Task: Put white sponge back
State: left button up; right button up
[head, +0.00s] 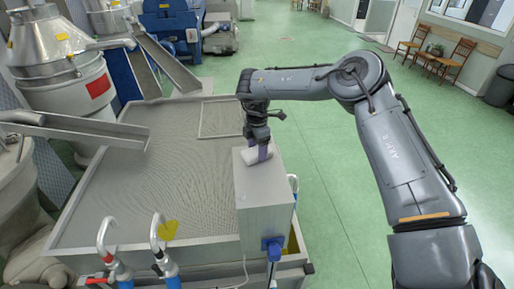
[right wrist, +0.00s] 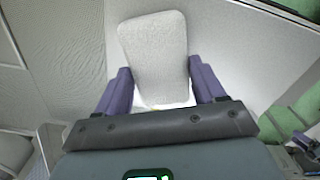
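The white sponge (head: 254,157) is at the top of the grey box at the right end of the large grey tray. In the right wrist view the sponge (right wrist: 157,50) is a pale, rounded block, slightly tilted, between the purple fingers. My right gripper (head: 259,150) points down over the box. Its fingers, also in the right wrist view (right wrist: 162,85), meet both sides of the sponge and look shut on it. I cannot tell whether the sponge's underside touches the box top. My left gripper is in neither view.
The grey box (head: 265,205) stands at the right edge of the large tray (head: 150,225). Curved pipe handles (head: 158,225) rise in front. A metal chute (head: 75,124) and a steel vessel (head: 75,95) stand left. Green floor to the right is clear up to the chairs (head: 455,62).

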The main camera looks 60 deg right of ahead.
aim_at(257, 151)
jog(key=o, duration=0.4)
jog(key=shift+r, duration=0.3)
notch_tip(257, 151, up, 12)
jog(key=shift+f+b, duration=0.2)
jog(key=shift+b, duration=0.6)
